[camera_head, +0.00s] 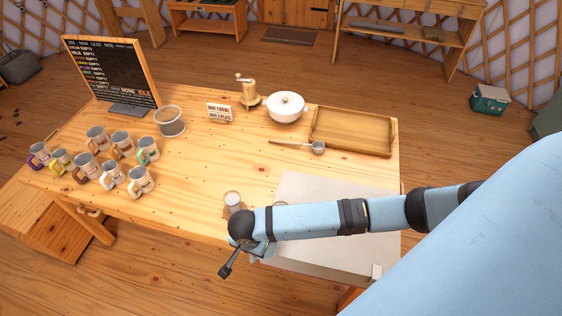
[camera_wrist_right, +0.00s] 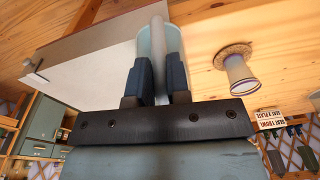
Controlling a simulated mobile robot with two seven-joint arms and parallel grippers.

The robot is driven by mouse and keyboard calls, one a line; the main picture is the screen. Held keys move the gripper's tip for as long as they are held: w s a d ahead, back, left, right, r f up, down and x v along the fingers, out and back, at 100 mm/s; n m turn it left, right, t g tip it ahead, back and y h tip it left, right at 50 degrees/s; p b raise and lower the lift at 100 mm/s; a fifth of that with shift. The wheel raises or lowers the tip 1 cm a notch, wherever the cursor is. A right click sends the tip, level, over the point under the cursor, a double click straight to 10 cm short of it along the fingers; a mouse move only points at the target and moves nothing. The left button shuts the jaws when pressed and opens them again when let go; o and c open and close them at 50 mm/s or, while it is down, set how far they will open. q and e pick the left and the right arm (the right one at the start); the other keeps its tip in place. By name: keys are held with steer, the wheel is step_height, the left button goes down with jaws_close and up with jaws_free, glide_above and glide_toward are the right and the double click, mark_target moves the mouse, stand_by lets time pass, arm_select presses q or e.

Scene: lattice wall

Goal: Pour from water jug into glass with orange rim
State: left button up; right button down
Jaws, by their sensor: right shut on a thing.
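My right gripper (camera_head: 262,250) is at the table's front edge in the head view. In the right wrist view, its fingers (camera_wrist_right: 157,85) are shut on the pale upright part, seemingly the handle, of a translucent jug (camera_wrist_right: 172,42). Most of the jug is hidden by my arm in the head view; its contents cannot be made out. A glass (camera_head: 233,199) stands on the table just beyond my right wrist. It shows in the right wrist view (camera_wrist_right: 238,76), upside down there, on a round wooden coaster (camera_wrist_right: 235,49). My left gripper is not in view.
A pale mat (camera_head: 318,196) covers the table's front right. Several mugs (camera_head: 114,174) stand at left, near a blackboard (camera_head: 110,75) and a grey container (camera_head: 169,121). Behind are a white pot (camera_head: 286,106), a ladle (camera_head: 317,147) and a wooden tray (camera_head: 352,131). The table's middle is clear.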

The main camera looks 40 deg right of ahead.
steer(key=a+h, duration=0.1)
steer(key=s+a+r+t+p, duration=0.1)
steer(key=a, duration=0.1)
steer(key=shift+s+h, duration=0.15)
steer(key=shift+h, duration=0.25)
stand_by(0.5)
steer(key=shift+r, duration=0.15)
